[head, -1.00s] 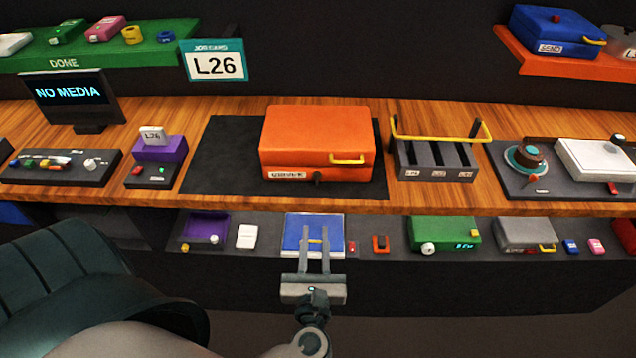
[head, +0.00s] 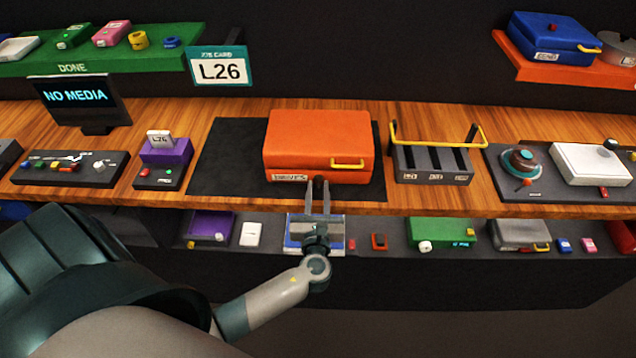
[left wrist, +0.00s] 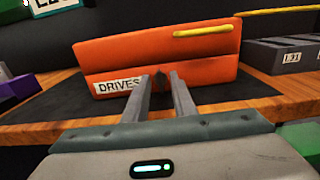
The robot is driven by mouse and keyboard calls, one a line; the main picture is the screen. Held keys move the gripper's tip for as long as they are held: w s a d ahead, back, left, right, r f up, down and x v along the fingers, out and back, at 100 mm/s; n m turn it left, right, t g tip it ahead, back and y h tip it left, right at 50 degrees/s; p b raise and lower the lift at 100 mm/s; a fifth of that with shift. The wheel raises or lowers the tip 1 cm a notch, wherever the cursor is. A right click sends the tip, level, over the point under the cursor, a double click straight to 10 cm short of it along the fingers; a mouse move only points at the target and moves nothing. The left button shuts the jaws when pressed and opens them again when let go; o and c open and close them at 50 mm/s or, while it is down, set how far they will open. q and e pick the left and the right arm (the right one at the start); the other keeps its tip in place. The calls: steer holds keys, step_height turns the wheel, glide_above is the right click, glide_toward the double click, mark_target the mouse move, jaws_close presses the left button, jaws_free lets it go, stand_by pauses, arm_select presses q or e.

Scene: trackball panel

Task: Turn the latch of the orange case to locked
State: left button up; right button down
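The orange case (head: 318,140) lies closed on a dark mat on the wooden bench, with a yellow handle and a "DRIVES" label on its front. Its small dark latch (head: 320,181) is at the lower front middle. My left gripper (head: 319,186) is in front of the case with its two fingers apart, one on either side of the latch. In the left wrist view the latch (left wrist: 160,79) shows between the open fingertips (left wrist: 161,76); whether they touch it I cannot tell. The latch's exact angle is hard to make out. My right gripper is not in view.
A rack with a yellow bar (head: 434,160) stands right of the case. A purple device with an L26 card (head: 165,158) stands to the left. A lower shelf (head: 380,224) under the bench edge holds several items. The dark mat (head: 222,165) is bare left of the case.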

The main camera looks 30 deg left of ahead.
arm_select(q)
steer(key=shift+w+a, duration=0.45)
steer(key=shift+w, duration=0.15)
jaws_close()
